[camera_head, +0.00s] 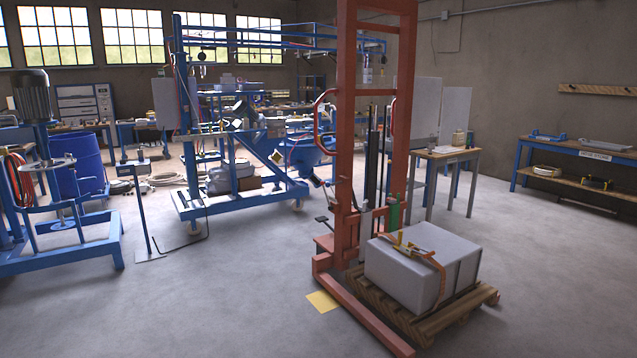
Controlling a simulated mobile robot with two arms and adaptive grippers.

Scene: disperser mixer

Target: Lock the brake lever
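No part that I can tell for sure as the brake lever shows. An orange-red stacker (400,115) with a tall mast stands right of centre. A small dark pedal-like part (322,219) sticks out low on its left side; whether it is the brake lever I cannot tell. The disperser mixer (33,97) appears to be the blue-framed machine with a dark motor at the far left. It has a flat disc on a vertical shaft, and a blue drum (80,165) stands behind it. Neither of my grippers is in view.
A strapped grey box (405,272) sits on a wooden pallet (470,305) at the stacker's front. A yellow floor patch (322,301) lies beside it. A blue wheeled frame (245,200) stands behind. A workbench (590,152) is at right. The front-left floor is clear.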

